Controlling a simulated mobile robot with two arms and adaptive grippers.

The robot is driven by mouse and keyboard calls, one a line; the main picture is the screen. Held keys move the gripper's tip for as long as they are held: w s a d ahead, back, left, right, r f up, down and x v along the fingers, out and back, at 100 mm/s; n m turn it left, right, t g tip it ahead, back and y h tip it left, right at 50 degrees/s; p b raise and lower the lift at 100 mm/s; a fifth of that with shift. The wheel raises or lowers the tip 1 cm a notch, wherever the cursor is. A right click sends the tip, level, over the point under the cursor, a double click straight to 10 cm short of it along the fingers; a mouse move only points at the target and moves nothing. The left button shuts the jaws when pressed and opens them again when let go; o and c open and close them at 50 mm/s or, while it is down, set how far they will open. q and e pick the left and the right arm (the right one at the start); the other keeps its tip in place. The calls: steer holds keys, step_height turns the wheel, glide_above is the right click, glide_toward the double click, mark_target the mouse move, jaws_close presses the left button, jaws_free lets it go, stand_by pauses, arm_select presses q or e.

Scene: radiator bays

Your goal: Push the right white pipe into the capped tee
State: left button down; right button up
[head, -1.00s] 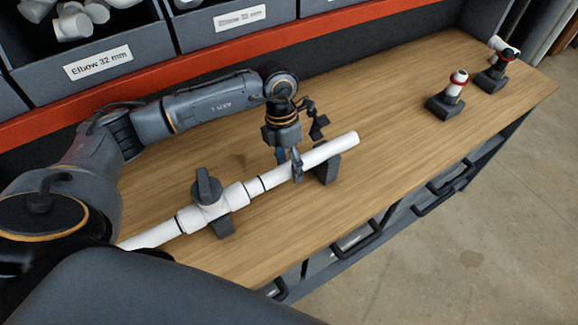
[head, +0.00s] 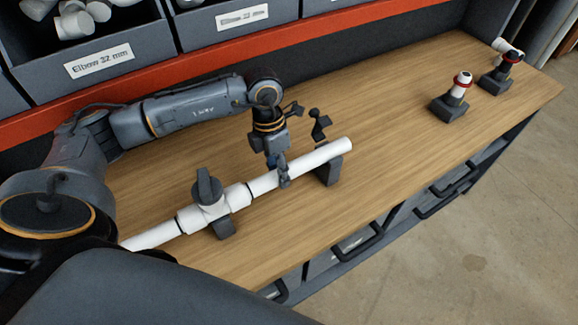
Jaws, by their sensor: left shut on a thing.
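The capped tee (head: 207,217) is a white fitting with a dark cap on top, set in a dark holder on the wooden bench. The right white pipe (head: 322,154) runs from the tee's right socket to the upper right and rests on a dark support (head: 329,171) near its free end. Its near end meets the socket mouth, where a thin dark ring shows; the depth inside is hidden. My left gripper (head: 284,178) is shut around this pipe between the tee and the support. The left white pipe (head: 151,237) meets the tee's left side. My right gripper is not in view.
Two dark stands with white-and-red fittings, one nearer (head: 451,104) and one farther (head: 495,79), stand on the bench's right. Bins of fittings (head: 107,50) line the back behind an orange rail (head: 340,22). The bench (head: 390,120) is clear between support and stands.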

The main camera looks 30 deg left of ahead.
arm_select(q)
steer(key=shift+s+a, duration=0.15)
steer(key=shift+s, duration=0.15)
steer(key=shift+f, duration=0.1)
steer(key=c, duration=0.8)
jaws_free()
steer(key=shift+a, duration=0.1)
steer(key=shift+w+r, duration=0.1)
steer(key=shift+r, duration=0.15)
steer(key=r, duration=0.3)
steer(key=a+r, duration=0.1)
steer(key=r, duration=0.3)
steer(key=w+a+r, duration=0.1)
steer(key=r, duration=0.3)
steer(key=shift+r, duration=0.25)
steer(key=shift+f, duration=0.1)
